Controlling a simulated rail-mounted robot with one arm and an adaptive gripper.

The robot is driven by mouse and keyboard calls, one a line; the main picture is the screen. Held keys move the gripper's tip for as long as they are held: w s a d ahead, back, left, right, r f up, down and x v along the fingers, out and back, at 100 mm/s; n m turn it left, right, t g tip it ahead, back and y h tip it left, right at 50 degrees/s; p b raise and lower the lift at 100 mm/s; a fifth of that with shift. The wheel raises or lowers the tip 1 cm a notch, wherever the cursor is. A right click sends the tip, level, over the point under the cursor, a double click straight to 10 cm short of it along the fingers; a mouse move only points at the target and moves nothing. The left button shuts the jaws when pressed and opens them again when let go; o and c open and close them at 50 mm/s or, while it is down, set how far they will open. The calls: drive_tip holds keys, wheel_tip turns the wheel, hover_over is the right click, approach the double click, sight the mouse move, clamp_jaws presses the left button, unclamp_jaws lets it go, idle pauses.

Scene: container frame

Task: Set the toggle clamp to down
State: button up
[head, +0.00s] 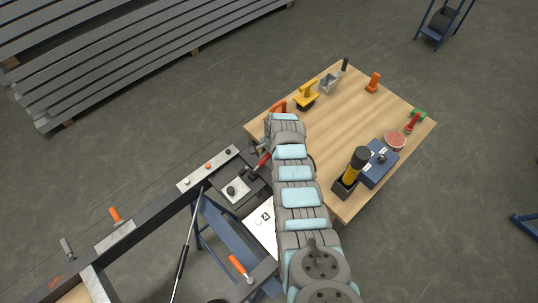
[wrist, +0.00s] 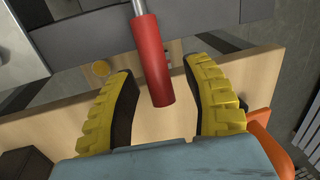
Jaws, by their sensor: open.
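The toggle clamp's red handle (head: 263,160) shows beside my arm in the head view, at the dark fixture on the frame. In the wrist view the red handle (wrist: 153,65) hangs on a grey metal rod and reaches in between the fingers of my gripper (wrist: 160,68). The two yellow ribbed fingers are open, one on each side of the handle, with visible gaps to it. In the head view my arm hides most of my gripper. The clamp's base and pivot are not clearly seen.
A wooden table (head: 350,115) with several tools and a blue box (head: 378,166) stands right of the clamp. A grey plate with buttons (head: 208,170) and a dark beam (head: 150,208) lie to the left. An orange thing (wrist: 268,145) is close to the right finger.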

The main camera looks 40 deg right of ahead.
drive_tip(key=shift+f, duration=0.1)
clamp_jaws()
